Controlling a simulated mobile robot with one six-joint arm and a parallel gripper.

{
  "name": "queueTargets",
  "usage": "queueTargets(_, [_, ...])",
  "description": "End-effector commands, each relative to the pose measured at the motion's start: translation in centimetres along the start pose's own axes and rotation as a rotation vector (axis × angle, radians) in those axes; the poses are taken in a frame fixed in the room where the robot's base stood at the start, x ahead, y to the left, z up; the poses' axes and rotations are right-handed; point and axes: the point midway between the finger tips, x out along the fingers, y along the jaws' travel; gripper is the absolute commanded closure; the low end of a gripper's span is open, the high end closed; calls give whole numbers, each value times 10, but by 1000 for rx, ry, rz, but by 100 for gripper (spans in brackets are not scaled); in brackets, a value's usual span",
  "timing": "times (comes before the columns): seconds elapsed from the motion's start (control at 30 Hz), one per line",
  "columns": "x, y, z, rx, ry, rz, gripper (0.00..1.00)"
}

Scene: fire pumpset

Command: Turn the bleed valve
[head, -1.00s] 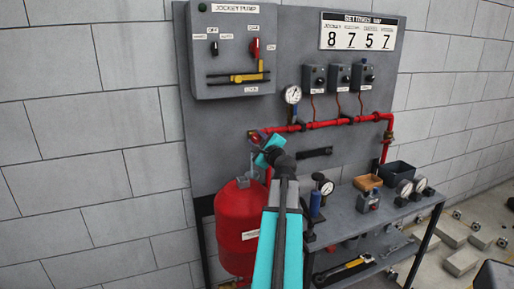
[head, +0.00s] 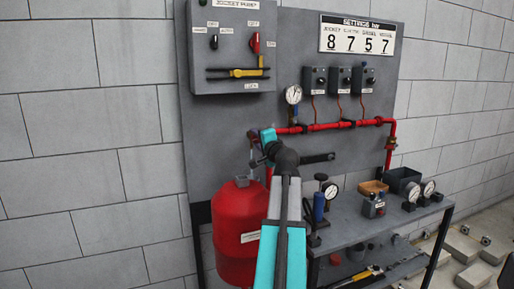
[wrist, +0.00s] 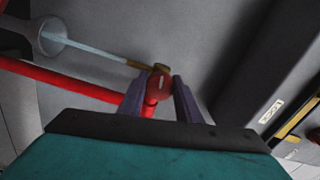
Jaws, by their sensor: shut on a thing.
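The bleed valve's red knob (wrist: 158,86) shows in the wrist view at the end of a red pipe, beside a brass fitting. My gripper (wrist: 163,88) has its two grey-purple fingers on either side of the knob and is shut on it. In the head view, the red valve (head: 252,135) is at the left end of the red pipe, on the grey panel. My gripper (head: 257,147) is there, and its teal body and dark wrist hide most of the grasp. How far the knob is turned cannot be told.
A red tank (head: 237,222) stands below and left of my arm. A bench (head: 345,229) with gauges and small boxes is to the right. The jockey pump box (head: 233,45) is above. A pale rod (wrist: 95,50) runs to the brass fitting.

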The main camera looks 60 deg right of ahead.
Motion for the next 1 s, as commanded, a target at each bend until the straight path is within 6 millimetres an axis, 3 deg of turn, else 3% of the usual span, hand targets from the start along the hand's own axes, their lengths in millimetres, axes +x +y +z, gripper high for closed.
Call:
queueTargets(0.6, [0,5,-1,-547,2,2,91])
queueTargets(1.0, [0,3,-1,-744,2,3,91])
